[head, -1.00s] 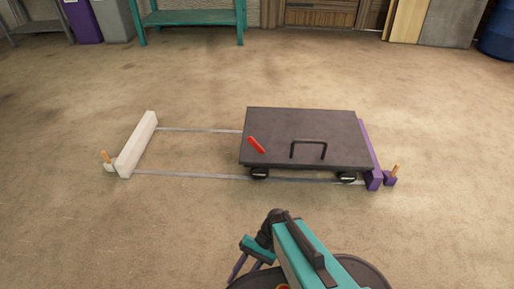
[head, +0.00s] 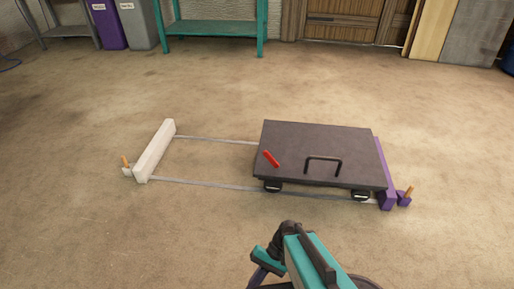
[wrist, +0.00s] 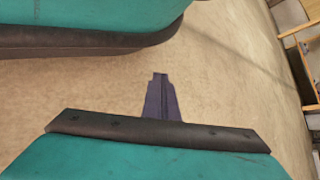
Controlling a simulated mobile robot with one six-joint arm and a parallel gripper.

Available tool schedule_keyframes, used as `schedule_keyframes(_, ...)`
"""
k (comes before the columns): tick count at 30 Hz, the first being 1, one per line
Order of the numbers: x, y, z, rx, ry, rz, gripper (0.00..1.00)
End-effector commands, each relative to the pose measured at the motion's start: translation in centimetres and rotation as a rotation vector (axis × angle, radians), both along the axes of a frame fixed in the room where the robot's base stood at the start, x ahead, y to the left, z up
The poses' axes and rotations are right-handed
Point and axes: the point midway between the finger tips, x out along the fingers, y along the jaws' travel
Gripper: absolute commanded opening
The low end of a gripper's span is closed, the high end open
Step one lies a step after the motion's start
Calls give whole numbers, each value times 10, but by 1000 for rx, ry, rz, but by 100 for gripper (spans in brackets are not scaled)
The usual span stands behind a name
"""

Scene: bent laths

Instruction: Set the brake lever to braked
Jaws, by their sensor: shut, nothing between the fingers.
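The red brake lever (head: 271,159) lies slanted at the left front of the top of a dark flat cart (head: 325,139). The cart sits on two thin rails at their right end, close to a purple end stop (head: 386,172). My gripper shows at the bottom of the head view, partly cut off, on the floor side in front of the cart and apart from the lever. In the wrist view its purple fingers (wrist: 160,92) are together and empty, over bare floor. The lever and cart are not in the wrist view.
A black handle (head: 323,161) stands on the cart top, right of the lever. A white end stop (head: 155,150) closes the rails at left. Orange pegs (head: 125,161) stand beside both ends. A teal bench (head: 212,28) stands behind. Floor around the rails is clear.

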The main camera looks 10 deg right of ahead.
Motion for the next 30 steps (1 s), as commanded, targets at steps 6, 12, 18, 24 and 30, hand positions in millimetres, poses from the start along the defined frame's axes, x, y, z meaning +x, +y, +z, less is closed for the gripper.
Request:
schedule_keyframes(6,-1,-8,34,-41,-16,16,0)
schedule_keyframes(12,-3,-16,57,-82,-31,33,0)
schedule_keyframes(18,-4,-25,82,-123,-46,53,0)
schedule_keyframes(24,-4,-34,106,-162,-64,70,0)
schedule_keyframes(30,-5,-43,131,-200,-80,90,0)
